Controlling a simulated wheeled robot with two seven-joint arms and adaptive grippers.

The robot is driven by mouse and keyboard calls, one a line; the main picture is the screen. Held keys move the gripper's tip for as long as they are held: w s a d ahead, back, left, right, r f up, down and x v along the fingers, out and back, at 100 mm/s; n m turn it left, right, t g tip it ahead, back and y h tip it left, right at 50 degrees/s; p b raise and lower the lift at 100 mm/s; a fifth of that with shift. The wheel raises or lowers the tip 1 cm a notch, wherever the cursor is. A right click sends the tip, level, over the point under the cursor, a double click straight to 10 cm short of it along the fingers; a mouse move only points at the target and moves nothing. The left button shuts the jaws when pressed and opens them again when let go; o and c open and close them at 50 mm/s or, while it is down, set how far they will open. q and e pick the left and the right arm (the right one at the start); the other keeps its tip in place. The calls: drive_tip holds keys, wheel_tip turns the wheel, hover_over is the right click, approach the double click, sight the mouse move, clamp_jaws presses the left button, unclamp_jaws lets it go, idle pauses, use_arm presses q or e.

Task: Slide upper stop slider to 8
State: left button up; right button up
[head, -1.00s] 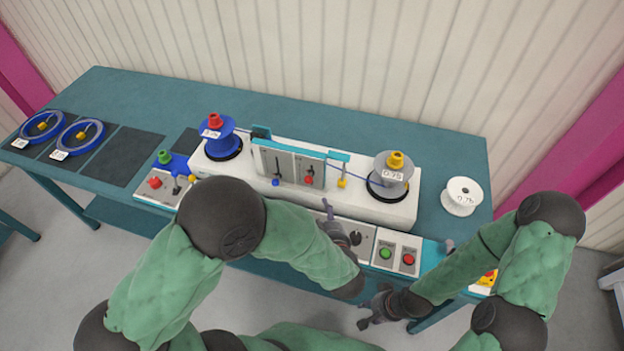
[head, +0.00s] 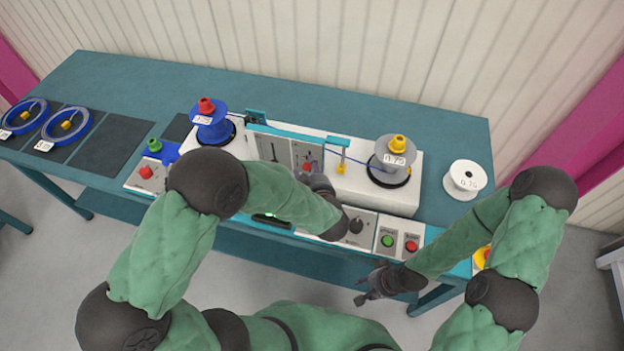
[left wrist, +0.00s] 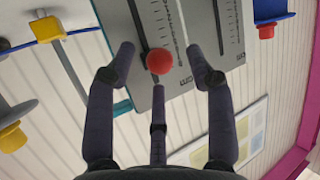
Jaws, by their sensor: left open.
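The slider panel (head: 290,150) stands upright on the white machine and carries two scaled slots. A red slider knob (head: 307,166) is on the right slot; in the left wrist view the red knob (left wrist: 159,62) sits between my fingers, near one end of its slot. My left gripper (head: 318,180) is open in front of the panel; its fingers (left wrist: 161,50) flank the knob with gaps on both sides. The other slot's knob is hidden behind my left arm. I cannot read which slider is the upper stop. My right gripper (head: 372,292) hangs empty before the table's front edge.
A blue reel (head: 212,125) and a grey reel (head: 392,160) stand either side of the panel. A yellow-tipped cable guide (head: 340,160) is close right of it. Green (head: 387,241) and red (head: 411,246) buttons are at the front right. A white spool (head: 464,178) stands right.

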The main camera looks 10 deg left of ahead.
use_arm(q)
drive_tip(key=shift+w+a+f, duration=0.2)
drive_tip(key=shift+w+a, duration=0.05)
drive_tip(key=shift+w, duration=0.2)
clamp_jaws()
drive_tip(key=c, duration=0.7)
unclamp_jaws()
drive_tip(key=shift+c, duration=0.2)
clamp_jaws()
drive_tip(key=shift+r, duration=0.1)
drive_tip(key=shift+r, duration=0.1)
